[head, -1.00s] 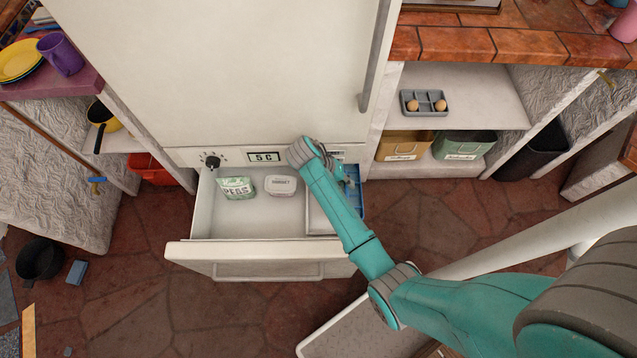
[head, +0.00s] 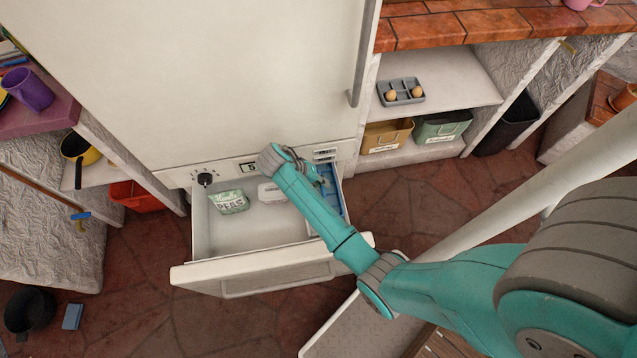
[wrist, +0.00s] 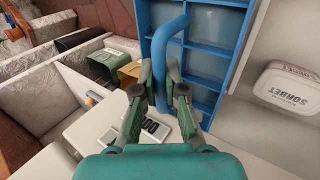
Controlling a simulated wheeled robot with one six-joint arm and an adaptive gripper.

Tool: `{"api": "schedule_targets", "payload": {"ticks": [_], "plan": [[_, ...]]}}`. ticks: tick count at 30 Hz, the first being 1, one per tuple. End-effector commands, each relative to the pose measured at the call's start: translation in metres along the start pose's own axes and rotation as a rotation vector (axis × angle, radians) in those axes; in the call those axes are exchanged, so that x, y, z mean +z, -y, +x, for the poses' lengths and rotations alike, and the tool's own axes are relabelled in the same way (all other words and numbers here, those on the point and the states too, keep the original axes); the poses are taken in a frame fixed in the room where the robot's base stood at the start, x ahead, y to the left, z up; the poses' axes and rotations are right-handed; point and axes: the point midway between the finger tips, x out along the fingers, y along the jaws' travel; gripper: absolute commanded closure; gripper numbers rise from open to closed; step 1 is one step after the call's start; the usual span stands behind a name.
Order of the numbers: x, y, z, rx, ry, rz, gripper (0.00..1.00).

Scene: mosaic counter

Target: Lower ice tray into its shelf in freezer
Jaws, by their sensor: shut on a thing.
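The blue ice tray (wrist: 211,56), with several compartments and a curved blue handle (wrist: 165,60), fills the top middle of the wrist view. My gripper (wrist: 163,88) is shut on the handle. In the head view the tray (head: 333,192) is at the right side of the open freezer drawer (head: 262,232), partly hidden by my arm. A pale strip of the drawer runs beside the tray in the wrist view. I cannot tell whether the tray touches the shelf below it; the shelf is mostly covered.
A peas bag (head: 229,201) and a sorbet tub (wrist: 290,92) lie in the drawer, left of the tray in the head view. The freezer's control panel (head: 206,176) is above the drawer. An egg holder (head: 400,92) and bins (head: 387,135) stand on shelves to the right.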

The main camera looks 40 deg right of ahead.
Motion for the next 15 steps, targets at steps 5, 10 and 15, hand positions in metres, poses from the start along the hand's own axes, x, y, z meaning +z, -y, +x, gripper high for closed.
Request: {"api": "schedule_targets", "payload": {"ticks": [5, 10, 15], "plan": [[0.0, 0.004, 0.006, 0.001, 0.0, 0.0, 1.0], [0.0, 0.01, 0.015, 0.001, 0.001, -0.001, 1.0], [0.0, 0.016, 0.023, 0.001, 0.001, -0.001, 1.0]]}}
